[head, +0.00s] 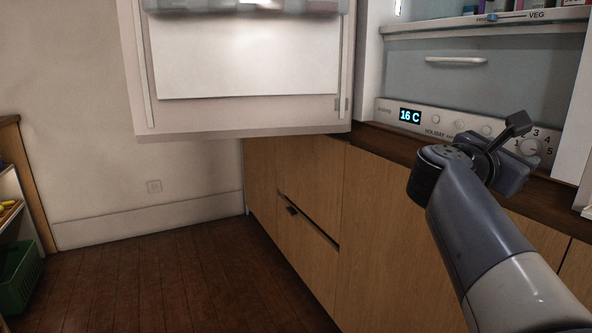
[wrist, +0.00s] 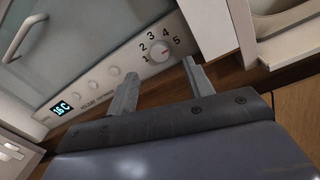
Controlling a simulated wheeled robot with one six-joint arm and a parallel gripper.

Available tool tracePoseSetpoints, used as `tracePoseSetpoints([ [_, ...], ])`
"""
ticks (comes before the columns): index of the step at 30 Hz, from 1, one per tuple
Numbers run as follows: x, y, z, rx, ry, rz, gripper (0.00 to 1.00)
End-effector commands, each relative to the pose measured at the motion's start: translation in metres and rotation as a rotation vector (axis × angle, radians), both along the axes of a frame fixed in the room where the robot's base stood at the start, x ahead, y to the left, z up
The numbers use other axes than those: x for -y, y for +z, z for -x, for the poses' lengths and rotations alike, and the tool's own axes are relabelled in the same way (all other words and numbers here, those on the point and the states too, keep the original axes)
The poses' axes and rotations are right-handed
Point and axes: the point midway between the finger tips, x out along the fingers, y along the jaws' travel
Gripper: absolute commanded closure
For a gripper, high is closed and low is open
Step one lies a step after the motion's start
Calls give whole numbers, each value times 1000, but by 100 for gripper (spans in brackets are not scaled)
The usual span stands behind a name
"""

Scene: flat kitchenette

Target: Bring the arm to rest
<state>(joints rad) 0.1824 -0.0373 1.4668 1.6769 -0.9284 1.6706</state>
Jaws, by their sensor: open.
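My gripper (head: 516,132) is at the right of the head view, in front of the lower edge of the open fridge. In the wrist view my gripper (wrist: 160,72) has its two fingers apart with nothing between them. Its fingers point toward the fridge's control panel (head: 455,127), close to the numbered dial (head: 530,147). The dial also shows in the wrist view (wrist: 159,53). I cannot tell whether the fingers touch the panel.
The fridge door (head: 240,125) stands open to the left, above the floor. Wooden cabinets (head: 372,230) run below the fridge. A shelf (head: 28,180) with a green crate (head: 20,276) stands at the far left. The wooden floor (head: 170,285) between is clear.

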Motion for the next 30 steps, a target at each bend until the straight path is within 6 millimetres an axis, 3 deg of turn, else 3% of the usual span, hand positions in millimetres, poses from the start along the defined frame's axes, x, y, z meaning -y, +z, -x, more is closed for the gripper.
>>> tracePoseSetpoints([
  [6, 34, -2, -16, 0, -4, 0, 51],
  [12, 54, -1, -26, -1, -2, 1, 51],
  [30, 50, 0, -26, -3, 1, 2, 51],
])
